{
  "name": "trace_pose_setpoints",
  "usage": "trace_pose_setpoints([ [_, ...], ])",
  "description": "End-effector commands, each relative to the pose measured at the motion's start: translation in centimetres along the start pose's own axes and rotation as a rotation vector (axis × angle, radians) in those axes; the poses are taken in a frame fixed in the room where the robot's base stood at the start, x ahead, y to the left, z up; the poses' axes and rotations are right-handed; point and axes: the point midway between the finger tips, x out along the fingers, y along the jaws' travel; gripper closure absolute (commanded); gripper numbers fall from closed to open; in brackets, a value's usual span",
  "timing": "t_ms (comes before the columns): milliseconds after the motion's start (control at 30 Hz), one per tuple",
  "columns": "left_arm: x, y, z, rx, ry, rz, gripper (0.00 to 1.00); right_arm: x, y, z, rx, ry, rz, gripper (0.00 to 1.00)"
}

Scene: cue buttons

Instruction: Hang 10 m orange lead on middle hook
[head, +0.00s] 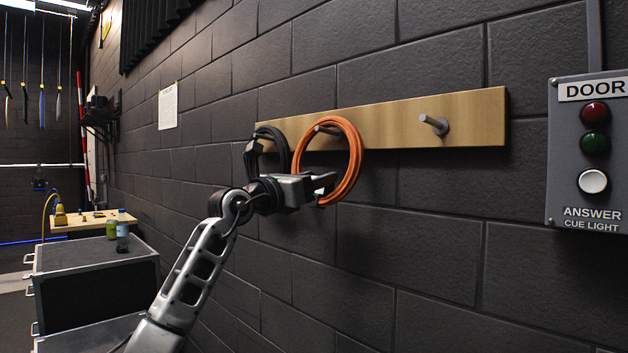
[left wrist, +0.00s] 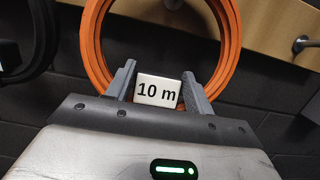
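The orange lead (head: 354,160) is a round coil in front of the wooden hook board (head: 385,122), at the middle hook (head: 317,129). I cannot tell whether the coil rests on this hook. In the left wrist view, the orange lead (left wrist: 96,50) carries a white tag (left wrist: 158,91) reading "10 m". My right gripper is not in view.
A black coiled lead (head: 252,155) hangs on the left part of the board, close beside the orange coil. The right hook (head: 434,124) is bare. A door cue panel (head: 590,150) is on the wall at the right. Black cases (head: 95,285) stand at the lower left.

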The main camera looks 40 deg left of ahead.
Motion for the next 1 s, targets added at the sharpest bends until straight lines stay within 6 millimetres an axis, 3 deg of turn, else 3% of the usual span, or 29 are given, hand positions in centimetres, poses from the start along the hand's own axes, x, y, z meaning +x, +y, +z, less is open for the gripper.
trace_pose_setpoints([
  [33, 0.0, 0.0, 0.1, 0.001, -0.001, 0.000, 0.33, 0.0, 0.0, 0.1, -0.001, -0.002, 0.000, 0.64],
  [67, 0.0, 0.0, 0.0, 0.001, -0.001, 0.000, 0.24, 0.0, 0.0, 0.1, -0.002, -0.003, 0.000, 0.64],
  [467, -0.8, 0.1, -0.4, 0.001, 0.006, 0.001, 0.24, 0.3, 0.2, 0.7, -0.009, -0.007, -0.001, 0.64],
  [567, -2.2, 0.1, -0.6, 0.004, 0.006, 0.001, 0.24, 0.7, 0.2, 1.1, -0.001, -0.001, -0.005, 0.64],
  [1000, -12.5, 0.0, -0.7, 0.002, 0.001, 0.000, 0.24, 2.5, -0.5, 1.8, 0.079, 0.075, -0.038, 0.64],
])
